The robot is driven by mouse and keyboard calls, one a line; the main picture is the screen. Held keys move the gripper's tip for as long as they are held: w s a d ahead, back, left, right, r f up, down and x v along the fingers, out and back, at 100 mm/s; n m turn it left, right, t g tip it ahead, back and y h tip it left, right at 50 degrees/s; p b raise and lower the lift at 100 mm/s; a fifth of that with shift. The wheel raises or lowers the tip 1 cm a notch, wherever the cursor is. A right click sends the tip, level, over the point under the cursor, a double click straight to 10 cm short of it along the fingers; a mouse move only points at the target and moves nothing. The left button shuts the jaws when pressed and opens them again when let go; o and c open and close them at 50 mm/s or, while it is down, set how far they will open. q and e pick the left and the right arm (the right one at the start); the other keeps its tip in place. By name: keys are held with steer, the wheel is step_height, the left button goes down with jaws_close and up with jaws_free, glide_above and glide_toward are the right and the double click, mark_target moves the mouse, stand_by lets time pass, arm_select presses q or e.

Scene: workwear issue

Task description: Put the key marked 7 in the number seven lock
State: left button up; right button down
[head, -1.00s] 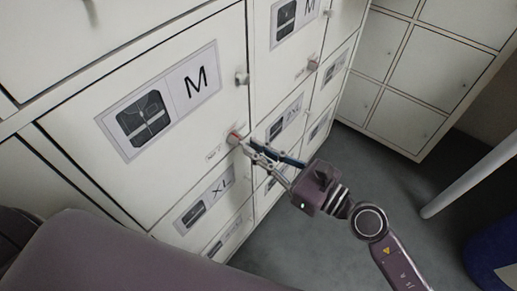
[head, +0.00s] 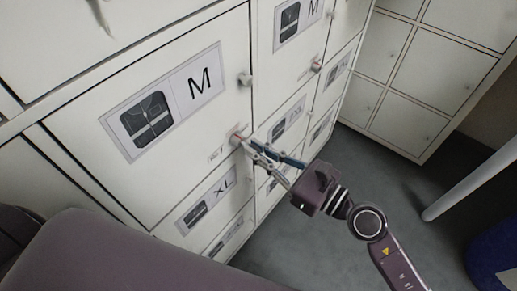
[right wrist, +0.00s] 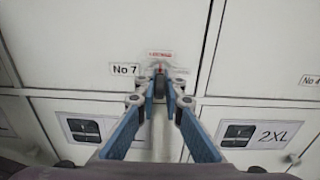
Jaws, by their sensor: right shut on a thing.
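The number seven lock (head: 236,138) is at the right edge of a white locker door marked M, with a small reddish tag at it. In the right wrist view, a "No 7" label (right wrist: 124,70) sits left of the lock, and the red tag (right wrist: 160,54) is just above my fingertips. My right gripper (head: 246,145) is at the lock, its blue-sided fingers shut on the key. In the right wrist view the key (right wrist: 160,86) is a small dark piece between the fingertips (right wrist: 160,92). Its number and how deep it sits cannot be seen. My left gripper is out of view.
Other locker doors with size labels surround this one, including XL (head: 209,200) below. More white lockers (head: 415,85) stand at right. Grey floor (head: 370,165) is open between.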

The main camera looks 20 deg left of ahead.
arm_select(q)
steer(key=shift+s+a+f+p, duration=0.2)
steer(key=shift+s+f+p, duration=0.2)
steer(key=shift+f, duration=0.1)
arm_select(e)
steer(key=shift+w+a, duration=0.25)
steer(key=shift+a, duration=0.4)
stand_by(1.9)
